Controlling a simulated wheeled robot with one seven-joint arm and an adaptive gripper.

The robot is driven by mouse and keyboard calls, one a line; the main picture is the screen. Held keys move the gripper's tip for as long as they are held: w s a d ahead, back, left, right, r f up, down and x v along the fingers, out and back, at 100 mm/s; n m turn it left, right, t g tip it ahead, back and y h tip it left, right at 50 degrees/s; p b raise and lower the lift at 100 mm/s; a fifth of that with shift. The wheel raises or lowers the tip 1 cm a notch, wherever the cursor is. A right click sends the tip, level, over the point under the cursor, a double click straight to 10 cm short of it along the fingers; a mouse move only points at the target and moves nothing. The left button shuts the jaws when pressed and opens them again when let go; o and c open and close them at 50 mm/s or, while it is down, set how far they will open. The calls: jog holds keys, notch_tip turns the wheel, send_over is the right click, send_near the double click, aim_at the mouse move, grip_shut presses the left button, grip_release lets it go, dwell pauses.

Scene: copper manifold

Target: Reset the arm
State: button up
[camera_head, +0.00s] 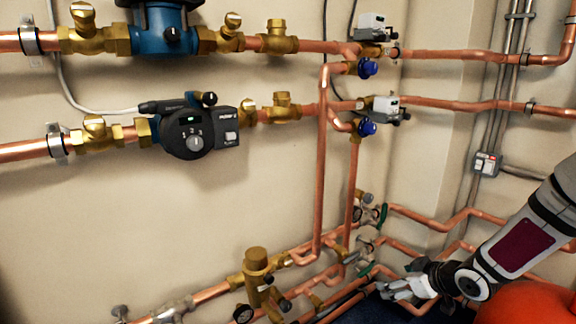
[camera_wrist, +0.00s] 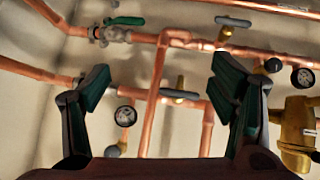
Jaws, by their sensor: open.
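My gripper (camera_head: 408,290) is at the lower right of the head view, at the end of my grey and white arm, close to the lower pipe run. In the wrist view my gripper (camera_wrist: 160,98) has its two dark fingers spread wide, with nothing between them but a view of pipes behind. A green-handled valve (camera_wrist: 125,22) lies beyond the left finger. I cannot tell how far the fingers are from the pipes.
Copper pipes (camera_head: 322,165) run along the wall and into the corner. A black pump (camera_head: 195,132) and a blue pump (camera_head: 160,30) sit at the upper left. A brass fitting (camera_head: 257,268) stands low in the middle. An orange-red rounded thing (camera_head: 525,303) is at the bottom right.

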jog(key=s+d+r+m+g+h, duration=0.2)
jog(key=s+r+m+g+h, duration=0.4)
jog(key=s+r, duration=1.05)
jog(key=s+a+r+m+g+y, duration=0.15)
jog(key=s+a, duration=0.25)
jog(key=s, duration=0.5)
jog(key=s+a+r, duration=0.2)
jog(key=s+a, duration=0.2)
jog(key=s, duration=0.5)
jog(key=s+a+r+g+y, duration=0.15)
jog(key=s+a, duration=0.25)
jog(key=s, duration=0.5)
notch_tip(320, 180, up, 35)
jog(key=t+p, duration=0.4)
jog(key=p, duration=2.9)
jog(key=shift+w+d+h, duration=0.15)
jog(key=shift+d+h, duration=0.15)
jog(key=shift+d, duration=0.05)
